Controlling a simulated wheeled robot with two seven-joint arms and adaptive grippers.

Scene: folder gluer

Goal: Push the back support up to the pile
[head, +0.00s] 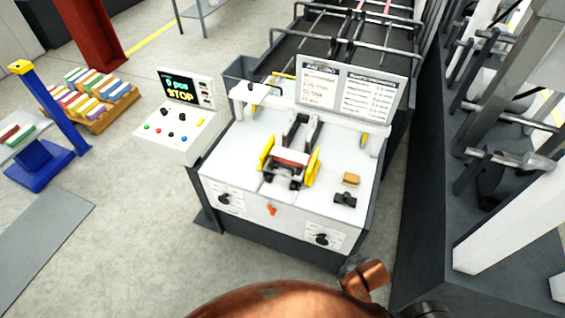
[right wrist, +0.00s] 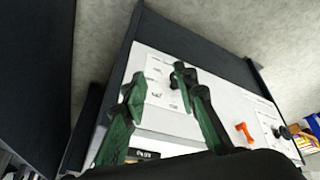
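The pile (head: 291,157), with a dark red front and a pale lower edge, sits between two yellow side guides on the white machine top. Black uprights (head: 300,130) stand behind it. A low black part (head: 281,180) lies at its near side; it may be the back support, but I cannot tell, nor whether it touches the pile. In the right wrist view my right gripper (right wrist: 160,84), with green-sided fingers, is open and empty above the machine's near side. My left gripper is in neither view.
An orange lever (head: 271,209) and black knobs (head: 322,239) are on the near panel. A tan block (head: 351,179) and a black part (head: 345,199) lie right of the guides. A control box (head: 180,130) reading STOP stands left. A dark wall (head: 440,170) rises right.

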